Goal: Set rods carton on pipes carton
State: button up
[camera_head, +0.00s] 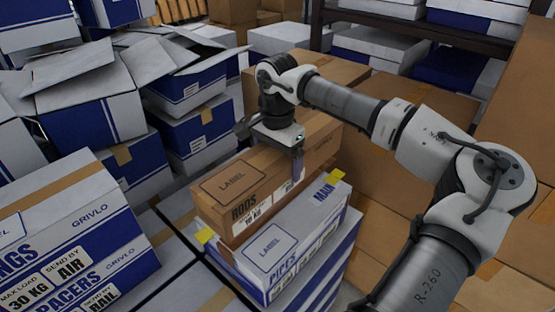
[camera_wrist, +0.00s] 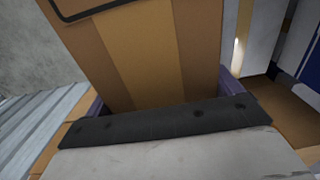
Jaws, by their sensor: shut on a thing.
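The rods carton (camera_head: 232,193) is a brown cardboard box marked RODS. It sits over the back part of the pipes carton (camera_head: 282,250), a white and blue box marked PIPES. I cannot tell for sure whether their faces touch. My gripper (camera_head: 298,165) is shut on the rods carton, with a finger down its right side. In the wrist view the carton's taped brown top (camera_wrist: 135,55) fills the middle, between the purple finger pads.
White and blue cartons (camera_head: 75,235) stand at the left. Open-flapped boxes (camera_head: 80,95) are behind them. Brown cartons (camera_head: 420,185) stack close on the right under my arm. A dark shelf (camera_head: 425,32) with boxes stands at the back.

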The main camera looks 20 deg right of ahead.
jog(key=shift+f+b, duration=2.4)
jog(key=shift+f, duration=0.95)
jog(key=shift+f+b, duration=0.4)
jog(key=shift+f, duration=0.1)
jog(key=o, duration=1.4)
